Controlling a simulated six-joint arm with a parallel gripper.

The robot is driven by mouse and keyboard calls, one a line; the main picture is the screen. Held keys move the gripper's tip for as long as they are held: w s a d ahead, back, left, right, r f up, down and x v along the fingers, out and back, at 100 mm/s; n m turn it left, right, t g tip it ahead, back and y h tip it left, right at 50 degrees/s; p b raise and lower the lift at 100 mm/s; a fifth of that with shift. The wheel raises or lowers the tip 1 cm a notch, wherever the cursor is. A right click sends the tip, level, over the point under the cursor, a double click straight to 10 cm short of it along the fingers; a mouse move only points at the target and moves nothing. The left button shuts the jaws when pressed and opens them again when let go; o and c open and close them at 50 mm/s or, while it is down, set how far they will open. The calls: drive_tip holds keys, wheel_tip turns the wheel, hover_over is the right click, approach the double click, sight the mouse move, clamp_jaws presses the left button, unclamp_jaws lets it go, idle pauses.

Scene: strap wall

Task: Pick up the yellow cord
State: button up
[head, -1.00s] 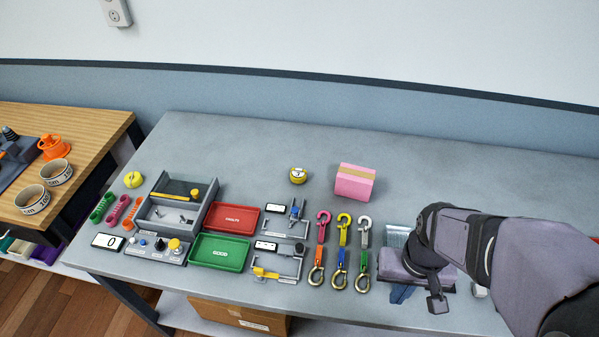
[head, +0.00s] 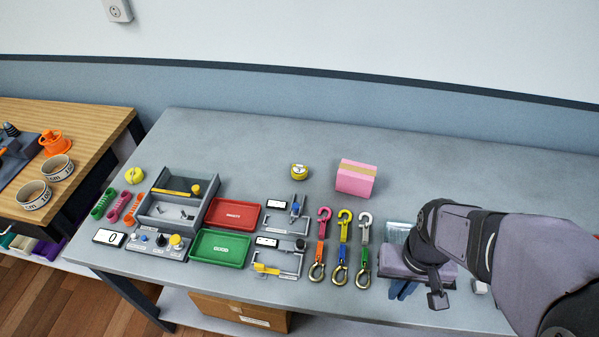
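No plain yellow cord is clearly seen. The closest match is the strap with a yellow upper hook (head: 344,218), a blue middle and a metal ring end, lying between two similar straps on the grey table. My gripper (head: 437,290) is over the right part of the table, to the right of the straps and apart from them.
The straps with a pink hook (head: 324,219) and a grey hook (head: 365,222) flank the yellow one. A red tray (head: 232,215), a green tray (head: 221,250), a pink box (head: 356,179) and a yellow round item (head: 299,171) are nearby. The table's back is mostly clear.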

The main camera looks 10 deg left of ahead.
drive_tip(key=o, duration=1.3)
drive_tip(key=t+y+b, duration=0.2)
drive_tip(key=t+b, duration=0.5)
drive_tip(key=t, duration=0.3)
approach(300, 167)
drive_tip(key=a+f+t+h+b, duration=0.1)
drive_tip(key=w+f+t+h+b, duration=0.1)
drive_tip(key=f, duration=0.1)
drive_tip(key=shift+w+a+f+t, duration=0.1)
drive_tip(key=shift+w+a+t, duration=0.1)
drive_tip(key=shift+a+t, duration=0.2)
drive_tip(key=shift+a+f+m+t+h, duration=0.3)
drive_tip(key=shift+m+h, duration=0.1)
drive_tip(key=shift+h, duration=0.2)
drive_tip(key=shift+p+x, duration=0.9)
drive_tip(key=shift+x, duration=2.7)
